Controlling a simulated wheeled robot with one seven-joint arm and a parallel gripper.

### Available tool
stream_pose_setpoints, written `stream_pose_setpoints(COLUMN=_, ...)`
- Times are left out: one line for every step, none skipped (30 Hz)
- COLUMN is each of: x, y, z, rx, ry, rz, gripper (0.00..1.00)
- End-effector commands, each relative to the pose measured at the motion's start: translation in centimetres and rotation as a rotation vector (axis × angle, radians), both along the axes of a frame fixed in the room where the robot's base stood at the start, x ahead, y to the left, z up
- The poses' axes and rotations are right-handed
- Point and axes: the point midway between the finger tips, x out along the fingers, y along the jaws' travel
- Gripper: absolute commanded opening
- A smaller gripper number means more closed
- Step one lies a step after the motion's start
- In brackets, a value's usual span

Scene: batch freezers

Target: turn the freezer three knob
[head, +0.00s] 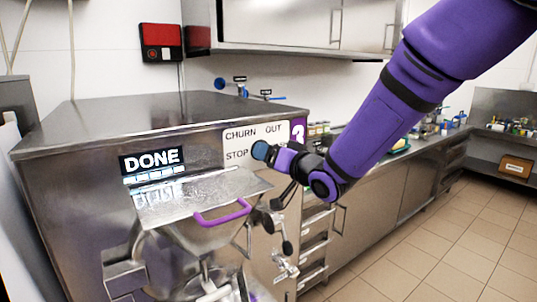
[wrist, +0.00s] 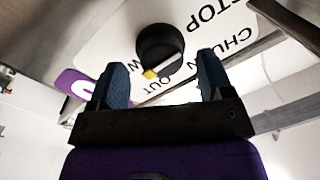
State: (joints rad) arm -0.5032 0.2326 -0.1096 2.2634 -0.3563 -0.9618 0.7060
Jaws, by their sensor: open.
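The freezer three knob (wrist: 158,46) is round and black with a yellow mark on its near edge. It sits on a white label plate (head: 235,137) reading STOP, CHURN and OUT, beside a purple tag with a 3 (head: 298,132). In the wrist view the yellow mark lies on the side toward the word OUT. My gripper (wrist: 161,82) is open, its two blue fingers apart, one to each side below the knob, with nothing between them. In the head view my gripper (head: 262,151) is in front of the label plate and the knob cannot be made out.
The steel freezer (head: 60,190) has a DONE display (head: 152,160) and a hopper lid with a purple handle (head: 223,213) below my gripper. A steel tap (head: 285,267) sits lower right. A counter (head: 400,160) runs behind. The tiled floor (head: 440,260) at right is clear.

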Motion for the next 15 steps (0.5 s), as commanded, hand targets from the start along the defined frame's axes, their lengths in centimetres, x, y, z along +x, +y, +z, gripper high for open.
stream_pose_setpoints(x=0.38, y=0.37, z=-0.01, rx=0.000, ry=0.000, rz=0.001, gripper=0.73)
stream_pose_setpoints(x=0.57, y=0.53, z=-0.02, rx=0.000, ry=0.000, rz=0.001, gripper=0.73)
stream_pose_setpoints(x=0.79, y=0.71, z=-0.02, rx=0.000, ry=-0.001, rz=0.001, gripper=0.73)
stream_pose_setpoints(x=0.92, y=0.82, z=-0.01, rx=0.000, ry=-0.001, rz=0.001, gripper=0.73)
stream_pose_setpoints(x=1.02, y=0.90, z=0.00, rx=0.000, ry=-0.001, rz=0.001, gripper=0.73)
stream_pose_setpoints(x=1.12, y=0.97, z=0.00, rx=0.000, ry=-0.001, rz=0.001, gripper=0.73)
stream_pose_setpoints(x=1.17, y=1.00, z=0.00, rx=0.000, ry=0.000, rz=0.001, gripper=0.73)
stream_pose_setpoints(x=1.20, y=1.03, z=0.00, rx=0.000, ry=0.000, rz=0.001, gripper=0.73)
stream_pose_setpoints(x=1.22, y=1.04, z=0.00, rx=0.000, ry=0.000, rz=0.001, gripper=0.73)
stream_pose_setpoints(x=1.23, y=1.04, z=0.01, rx=0.000, ry=0.000, rz=0.001, gripper=0.73)
stream_pose_setpoints(x=1.23, y=1.04, z=0.01, rx=0.000, ry=0.000, rz=0.001, gripper=0.73)
stream_pose_setpoints(x=1.22, y=1.04, z=0.01, rx=0.000, ry=0.000, rz=0.000, gripper=0.73)
stream_pose_setpoints(x=1.22, y=1.04, z=0.01, rx=0.000, ry=0.000, rz=0.000, gripper=0.73)
stream_pose_setpoints(x=1.21, y=1.03, z=0.01, rx=0.000, ry=0.000, rz=0.000, gripper=0.73)
stream_pose_setpoints(x=1.21, y=1.03, z=0.01, rx=0.000, ry=0.000, rz=0.000, gripper=0.71)
